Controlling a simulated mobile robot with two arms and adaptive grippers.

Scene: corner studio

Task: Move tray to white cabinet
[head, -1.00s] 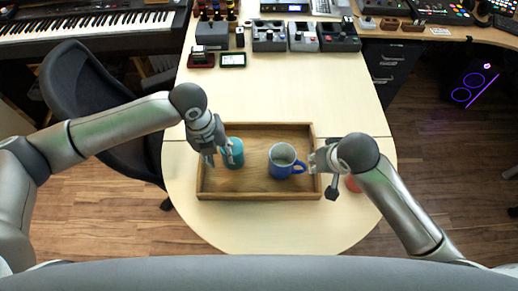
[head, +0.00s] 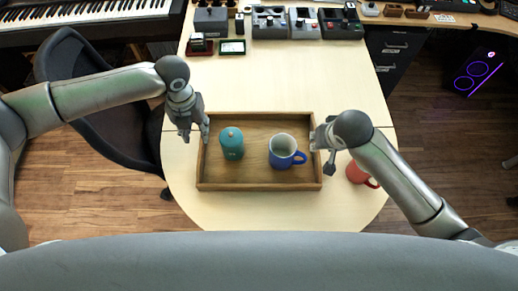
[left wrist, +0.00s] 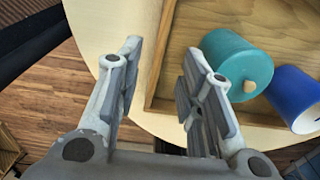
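The wooden tray (head: 258,187) lies on the round end of the pale table. A teal lidded canister (head: 231,144) and a blue mug (head: 286,153) stand upright in it. My left gripper (head: 196,132) is at the tray's left wall. In the left wrist view its fingers (left wrist: 160,85) are open, one on each side of that wall (left wrist: 162,50), with no contact visible. The canister (left wrist: 238,60) and mug (left wrist: 297,98) show there to the right. My right gripper (head: 322,148) is at the tray's right wall, fingers apart; whether it touches the wall is unclear.
A red mug (head: 357,174) stands on the table just right of the tray, partly behind my right arm. Small devices (head: 270,22) line the table's far part. A dark chair (head: 85,90) is at the left.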

